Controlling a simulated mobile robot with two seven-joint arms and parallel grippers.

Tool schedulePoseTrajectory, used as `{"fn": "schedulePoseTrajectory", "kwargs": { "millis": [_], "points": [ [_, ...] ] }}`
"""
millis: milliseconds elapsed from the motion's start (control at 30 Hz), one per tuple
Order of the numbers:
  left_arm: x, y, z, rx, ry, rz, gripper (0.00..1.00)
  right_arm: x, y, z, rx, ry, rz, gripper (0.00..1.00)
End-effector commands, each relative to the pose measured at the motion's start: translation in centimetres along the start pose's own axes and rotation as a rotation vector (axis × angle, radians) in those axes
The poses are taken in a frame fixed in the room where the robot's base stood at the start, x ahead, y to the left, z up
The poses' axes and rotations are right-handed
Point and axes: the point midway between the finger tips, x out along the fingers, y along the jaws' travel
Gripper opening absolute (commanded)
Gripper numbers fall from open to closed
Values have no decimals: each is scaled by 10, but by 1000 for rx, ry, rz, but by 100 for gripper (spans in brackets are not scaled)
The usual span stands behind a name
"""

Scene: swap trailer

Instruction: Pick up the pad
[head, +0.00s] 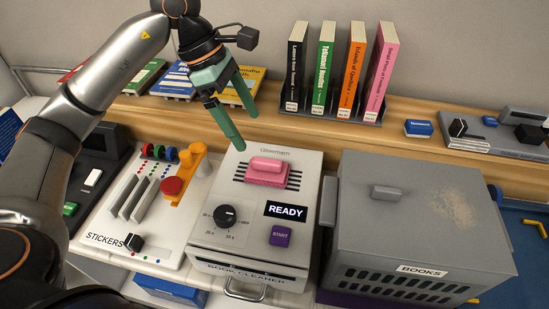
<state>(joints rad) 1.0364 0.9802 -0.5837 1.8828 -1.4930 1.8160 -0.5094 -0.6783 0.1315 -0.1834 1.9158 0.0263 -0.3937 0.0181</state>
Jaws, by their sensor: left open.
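A pink pad (267,172) with a raised pink grip lies on the dark slotted vent on top of the white book cleaner machine (208,234). My left gripper (237,111) is open and empty. Its green fingers hang above and behind the pad, to its upper left, and look apart from it. My right gripper does not show.
The machine has a black knob (226,216), a READY display (286,210) and a purple START button (281,236). A grey BOOKS box (420,205) stands at right. The sticker station (150,205) is at left. Upright books (326,70) stand on the wooden shelf behind.

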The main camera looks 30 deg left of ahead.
Motion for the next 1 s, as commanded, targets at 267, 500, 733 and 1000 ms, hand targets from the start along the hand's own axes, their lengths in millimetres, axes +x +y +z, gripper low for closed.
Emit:
{"fn": "schedulePoseTrajectory", "kwargs": {
  "millis": [267,500,733,1000],
  "points": [
    [51,-1,0,0,0,-6,100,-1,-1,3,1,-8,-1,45],
    [69,-1,0,0,0,-4,100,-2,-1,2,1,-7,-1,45],
    [104,-2,0,1,-1,-7,100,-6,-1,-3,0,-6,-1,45],
    [116,-1,-1,1,-1,-2,100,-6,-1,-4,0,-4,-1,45]
  ]
}}
